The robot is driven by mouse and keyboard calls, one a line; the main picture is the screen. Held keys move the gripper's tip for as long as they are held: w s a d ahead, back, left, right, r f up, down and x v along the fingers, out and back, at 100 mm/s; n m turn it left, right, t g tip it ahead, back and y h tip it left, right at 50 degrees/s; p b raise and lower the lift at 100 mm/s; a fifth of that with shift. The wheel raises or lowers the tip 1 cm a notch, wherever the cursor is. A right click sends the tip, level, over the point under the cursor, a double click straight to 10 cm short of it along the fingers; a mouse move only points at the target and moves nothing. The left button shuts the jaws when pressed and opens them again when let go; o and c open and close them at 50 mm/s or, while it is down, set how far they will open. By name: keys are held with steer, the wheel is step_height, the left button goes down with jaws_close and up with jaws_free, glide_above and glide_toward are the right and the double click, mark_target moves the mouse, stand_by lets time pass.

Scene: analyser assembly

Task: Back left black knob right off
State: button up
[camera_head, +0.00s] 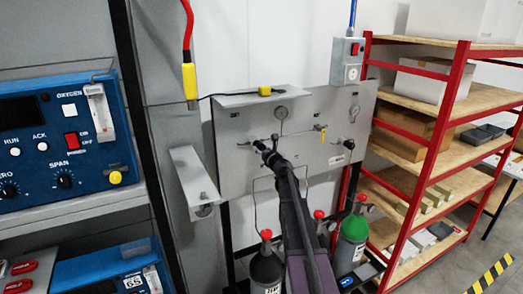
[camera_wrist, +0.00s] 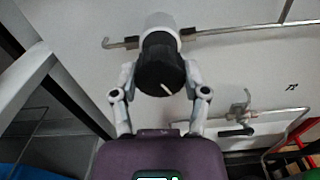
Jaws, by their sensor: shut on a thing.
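The grey gas panel (camera_head: 235,178) stands against the wall in the middle of the head view. In the wrist view a round black knob (camera_wrist: 160,68) on a pale cylindrical body sits between the two fingers of my gripper (camera_wrist: 160,82). The fingers lie on either side of the knob, and the gripper is shut on it. In the head view my gripper (camera_head: 266,150) is at the left part of the panel and hides most of the knob. A white mark shows on the knob's lower edge. Its exact turn position cannot be told.
Another valve with a dark handle (camera_wrist: 237,132) is at lower right in the wrist view. The panel also carries a gauge (camera_head: 281,113) and a yellow valve (camera_head: 320,128). A black cylinder (camera_head: 266,270) and a green-topped cylinder (camera_head: 354,227) stand below. A red shelf rack (camera_head: 447,95) is at right.

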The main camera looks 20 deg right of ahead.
steer(key=shift+n, duration=0.4)
steer(key=n, duration=1.4)
steer(key=shift+w+r, duration=0.1)
steer(key=n, duration=0.3)
steer(key=shift+n, duration=0.4)
steer(key=n, duration=0.4)
steer(key=shift+n, duration=0.3)
steer(key=n, duration=0.3)
steer(key=shift+n, duration=0.3)
steer(key=n, duration=0.3)
steer(key=shift+n, duration=0.4)
